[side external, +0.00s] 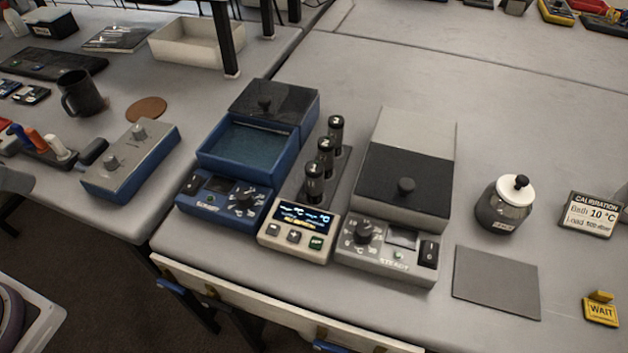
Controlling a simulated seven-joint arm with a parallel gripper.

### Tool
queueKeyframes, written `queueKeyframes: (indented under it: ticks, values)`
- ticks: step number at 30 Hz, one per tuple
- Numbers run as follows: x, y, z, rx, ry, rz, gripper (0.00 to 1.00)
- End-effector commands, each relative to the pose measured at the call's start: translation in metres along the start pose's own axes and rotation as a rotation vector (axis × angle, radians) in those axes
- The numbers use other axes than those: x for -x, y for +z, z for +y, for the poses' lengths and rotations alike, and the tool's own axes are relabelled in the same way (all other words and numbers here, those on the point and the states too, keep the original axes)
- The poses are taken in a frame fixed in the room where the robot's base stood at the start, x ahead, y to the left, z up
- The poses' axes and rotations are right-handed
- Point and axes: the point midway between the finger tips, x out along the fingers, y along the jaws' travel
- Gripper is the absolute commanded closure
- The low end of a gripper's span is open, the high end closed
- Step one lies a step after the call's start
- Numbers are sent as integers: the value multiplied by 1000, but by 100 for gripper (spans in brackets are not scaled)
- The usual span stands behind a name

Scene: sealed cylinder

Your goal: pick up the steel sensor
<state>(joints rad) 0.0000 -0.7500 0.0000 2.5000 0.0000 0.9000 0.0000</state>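No object is clearly marked as the steel sensor, and I cannot tell which one it is. Three upright dark cylinders with numbered tops stand in a row in a dark rack: a front one (314,183), a middle one (325,158) and a back one (335,133). The rack sits behind a small display unit (298,230). To its left is a blue bath (225,160) with its basin uncovered and a dark lid (268,101) at the back. To its right is a grey bath (400,232) with a dark knobbed lid over its front. My gripper is not in view.
A dark jar (502,210) with a white lid, a grey pad (496,282), a calibration sign (591,214) and a yellow WAIT marker (601,309) are at the right.

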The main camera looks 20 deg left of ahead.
Motion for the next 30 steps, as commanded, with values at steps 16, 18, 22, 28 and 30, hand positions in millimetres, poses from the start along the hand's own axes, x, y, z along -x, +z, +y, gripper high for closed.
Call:
queueKeyframes:
  ticks: [16,18,22,28,30]
  values:
    - [-188,-169,81,-614,154,354,61]
    - [-220,-164,124,-685,304,429,61]
    - [-246,-140,186,-710,574,550,61]
    - [-248,-122,218,-675,738,625,61]
    - [-252,-124,224,-673,747,631,61]
